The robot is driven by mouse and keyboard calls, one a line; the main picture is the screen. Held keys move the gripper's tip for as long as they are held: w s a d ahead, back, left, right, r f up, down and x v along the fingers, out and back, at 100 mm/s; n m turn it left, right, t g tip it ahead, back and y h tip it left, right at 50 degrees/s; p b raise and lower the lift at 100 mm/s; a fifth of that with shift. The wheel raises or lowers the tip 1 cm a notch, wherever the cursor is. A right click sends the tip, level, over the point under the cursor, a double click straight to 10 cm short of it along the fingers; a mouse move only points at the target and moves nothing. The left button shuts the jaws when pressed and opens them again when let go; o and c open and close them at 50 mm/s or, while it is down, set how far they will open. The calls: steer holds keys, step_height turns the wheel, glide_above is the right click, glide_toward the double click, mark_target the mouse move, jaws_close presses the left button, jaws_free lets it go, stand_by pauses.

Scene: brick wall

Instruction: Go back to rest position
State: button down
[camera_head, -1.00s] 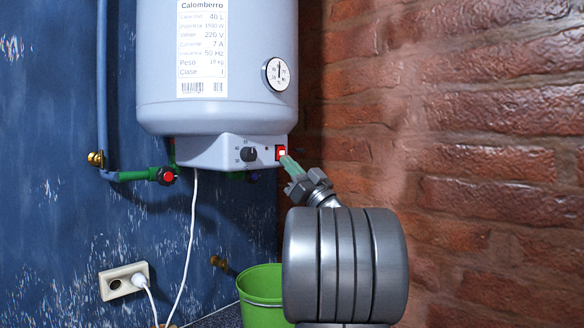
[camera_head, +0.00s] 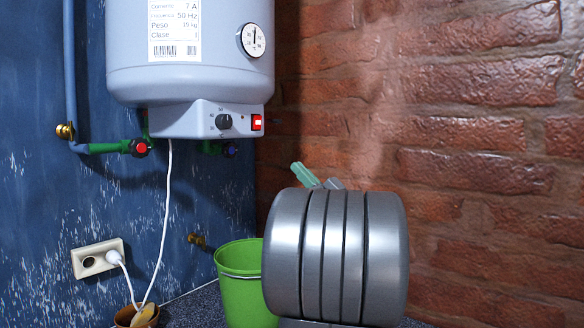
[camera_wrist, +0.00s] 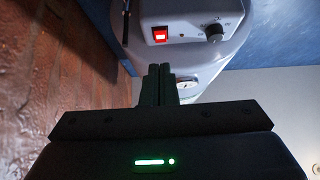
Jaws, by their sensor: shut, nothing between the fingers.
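My gripper (camera_head: 305,174) shows in the head view as green fingertips poking up behind my large grey arm joint. It is below and to the right of the water heater, clear of it. In the wrist view the fingers of my gripper (camera_wrist: 158,84) lie side by side, closed and empty. The white water heater (camera_head: 190,80) hangs on the wall, with a red switch (camera_head: 257,123) and a black knob (camera_head: 223,122) on its underside panel. The red switch (camera_wrist: 160,35) looks lit in the wrist view. Much of my gripper is hidden in the head view.
A green bucket (camera_head: 240,290) stands on the dark counter behind my arm joint. A small brown pot (camera_head: 137,317) is at lower left. A brick wall (camera_head: 470,120) closes off the right. A wall socket (camera_head: 98,258) holds a plug with a white cord.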

stand_by(0.4)
steer(key=p+x, duration=0.3)
steer(key=x, duration=0.6)
steer(key=s+d+b, duration=0.1)
steer(key=s+d, duration=0.3)
steer(key=d, duration=0.1)
steer(key=shift+d+f+b, duration=0.35)
steer(key=shift+f, duration=0.1)
